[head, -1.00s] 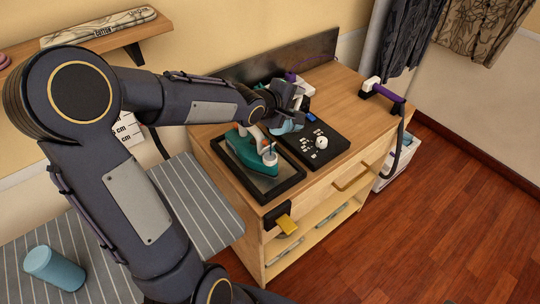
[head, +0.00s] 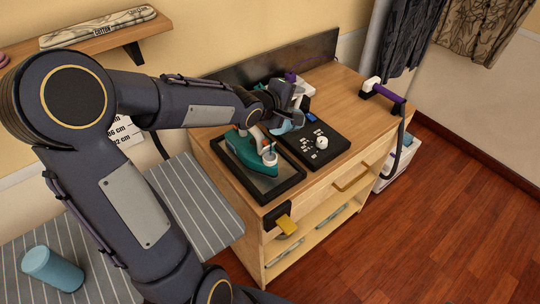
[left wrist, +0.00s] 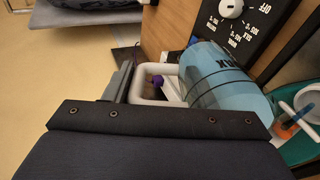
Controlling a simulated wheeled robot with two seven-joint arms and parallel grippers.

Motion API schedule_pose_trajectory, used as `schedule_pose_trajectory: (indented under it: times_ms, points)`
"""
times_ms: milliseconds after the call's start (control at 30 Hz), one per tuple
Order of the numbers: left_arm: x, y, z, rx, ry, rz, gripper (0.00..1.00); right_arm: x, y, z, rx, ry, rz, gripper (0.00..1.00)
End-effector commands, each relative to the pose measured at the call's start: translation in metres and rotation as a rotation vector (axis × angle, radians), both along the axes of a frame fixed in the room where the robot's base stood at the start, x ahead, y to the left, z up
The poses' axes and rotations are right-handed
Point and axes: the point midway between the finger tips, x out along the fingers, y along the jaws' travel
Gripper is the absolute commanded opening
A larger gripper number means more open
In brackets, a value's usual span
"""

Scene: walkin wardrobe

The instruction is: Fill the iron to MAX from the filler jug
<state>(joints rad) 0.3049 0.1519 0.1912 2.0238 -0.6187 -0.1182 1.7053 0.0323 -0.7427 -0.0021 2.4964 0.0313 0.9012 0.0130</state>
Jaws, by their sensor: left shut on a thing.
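The filler jug (head: 284,127) is light blue and see-through, with dark MAX lettering in the left wrist view (left wrist: 222,76). My left gripper (head: 285,108) is shut on its white handle (left wrist: 150,82) and holds the jug up beside the iron. The teal iron (head: 246,152) lies on a black-rimmed tray (head: 262,200) on the wooden cabinet. Its teal body shows at the right edge of the left wrist view (left wrist: 302,150), close to the jug, with an orange and blue part there. The jug's tilt and water level are unclear. My right gripper is out of view.
A black panel with a white knob (head: 320,142) lies right of the tray. A purple and white handle with a hose (head: 384,92) stands at the cabinet's right end. A blue cylinder (head: 52,268) rests on the striped board (head: 190,190). The cabinet top's right part is clear.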

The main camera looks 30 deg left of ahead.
Motion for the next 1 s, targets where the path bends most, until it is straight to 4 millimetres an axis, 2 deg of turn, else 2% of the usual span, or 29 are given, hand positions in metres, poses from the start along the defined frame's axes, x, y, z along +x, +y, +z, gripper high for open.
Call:
schedule_pose_trajectory:
  times_ms: [1000]
  points:
    - [-0.0026,0.0008,0.0043,-0.007,-0.045,0.001,0.13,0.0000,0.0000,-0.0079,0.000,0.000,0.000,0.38]
